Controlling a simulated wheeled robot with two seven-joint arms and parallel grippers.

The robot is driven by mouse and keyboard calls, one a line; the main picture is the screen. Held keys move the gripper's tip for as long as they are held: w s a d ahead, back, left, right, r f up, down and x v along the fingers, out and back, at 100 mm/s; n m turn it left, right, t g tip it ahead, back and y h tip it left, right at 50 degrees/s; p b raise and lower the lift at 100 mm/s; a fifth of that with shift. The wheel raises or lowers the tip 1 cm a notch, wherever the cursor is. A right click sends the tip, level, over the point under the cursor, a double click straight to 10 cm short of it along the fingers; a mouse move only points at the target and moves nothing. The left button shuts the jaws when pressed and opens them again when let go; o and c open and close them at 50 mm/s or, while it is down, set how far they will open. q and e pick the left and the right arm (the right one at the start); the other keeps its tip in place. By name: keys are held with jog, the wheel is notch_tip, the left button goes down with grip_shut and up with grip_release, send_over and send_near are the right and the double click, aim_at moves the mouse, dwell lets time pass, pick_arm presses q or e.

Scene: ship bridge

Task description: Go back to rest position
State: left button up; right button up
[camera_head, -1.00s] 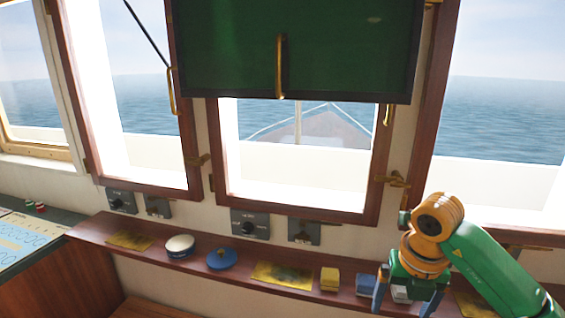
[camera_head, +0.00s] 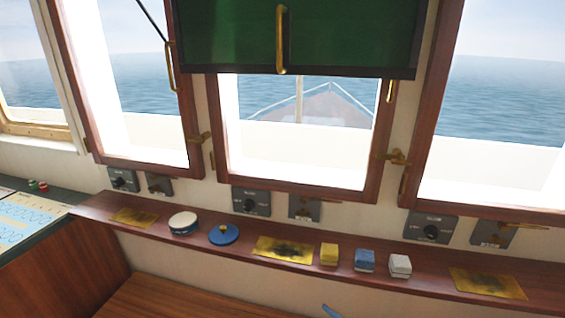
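Only a small blue tip (camera_head: 330,311) shows at the bottom edge of the head view; it looks like a finger of my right gripper. The rest of that gripper and its arm are out of view, so I cannot tell whether it is open or shut. My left gripper is not in view. On the wooden shelf (camera_head: 180,240) stand a yellow block (camera_head: 329,254), a blue block (camera_head: 365,260) and a white block (camera_head: 400,266) in a row, apart from the blue tip.
A round white-topped tin (camera_head: 183,222) and a blue lid (camera_head: 223,235) are on the shelf, with yellow plates (camera_head: 285,250) between objects. Switch boxes (camera_head: 250,202) line the wall above. A green panel (camera_head: 297,35) hangs over the middle window. A chart desk (camera_head: 30,225) is at left.

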jog(key=s+d+f+m+g+h, duration=0.3)
jog(key=s+d+f+m+h, duration=0.1)
jog(key=s+f, duration=0.55)
jog(key=s+d+f+m+g+h, duration=0.2)
jog(key=s+d+f+m+h, duration=0.25)
jog(key=s+f, duration=0.5)
jog(key=s+f+m+g, duration=0.1)
jog(key=s+f+g, duration=0.2)
jog(key=s, duration=0.7)
jog(key=s+d+f+m+g, duration=0.1)
jog(key=s+f+g, duration=0.2)
jog(key=s, duration=0.7)
jog(key=shift+s+f+m+g, duration=0.15)
jog(key=shift+f+m+g, duration=0.25)
jog(key=shift+f, duration=0.1)
